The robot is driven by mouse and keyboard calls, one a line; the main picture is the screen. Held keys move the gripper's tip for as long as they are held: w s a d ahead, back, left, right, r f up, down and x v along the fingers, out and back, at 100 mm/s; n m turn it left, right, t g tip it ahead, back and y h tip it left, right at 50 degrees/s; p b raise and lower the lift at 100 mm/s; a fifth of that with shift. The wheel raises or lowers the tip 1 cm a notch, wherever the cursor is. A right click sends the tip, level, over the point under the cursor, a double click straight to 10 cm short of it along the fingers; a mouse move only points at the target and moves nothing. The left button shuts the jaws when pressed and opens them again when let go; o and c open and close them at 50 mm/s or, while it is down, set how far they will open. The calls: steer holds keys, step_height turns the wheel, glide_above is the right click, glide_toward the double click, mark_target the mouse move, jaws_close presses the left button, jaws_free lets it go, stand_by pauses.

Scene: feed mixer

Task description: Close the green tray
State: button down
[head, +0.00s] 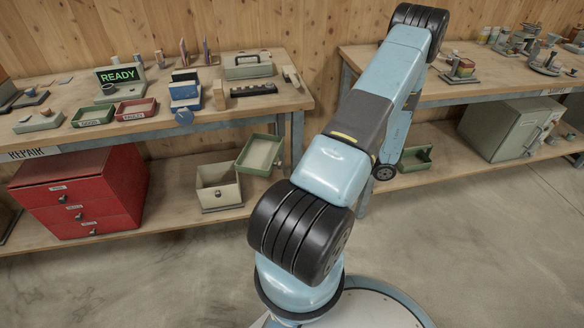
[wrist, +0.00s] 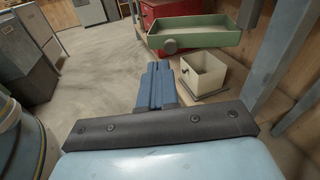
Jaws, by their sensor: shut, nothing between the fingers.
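A green tray with a pale inside (head: 260,153) sticks out below the right end of the left bench, above the lower shelf. In the wrist view the green tray (wrist: 205,39) is pulled out like a drawer, with a round grey knob (wrist: 170,46) on its front. My gripper (wrist: 158,66) is shut and empty, its blue fingers pointing toward the tray's knob side, apart from it. In the head view my gripper is hidden behind my arm.
A cream open box (head: 218,187) stands on the lower shelf, just below the tray. A red drawer cabinet (head: 80,192) stands further left. A bench leg (head: 297,140) is close by the tray. The concrete floor (head: 180,260) in front is clear.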

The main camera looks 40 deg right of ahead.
step_height(320, 180, down, 4)
steer(key=s+d+m+t+h, duration=0.1)
steer(key=s+m+t, duration=0.1)
steer(key=x, duration=1.3)
steer(key=shift+w, duration=0.25)
steer(key=shift+a, duration=0.1)
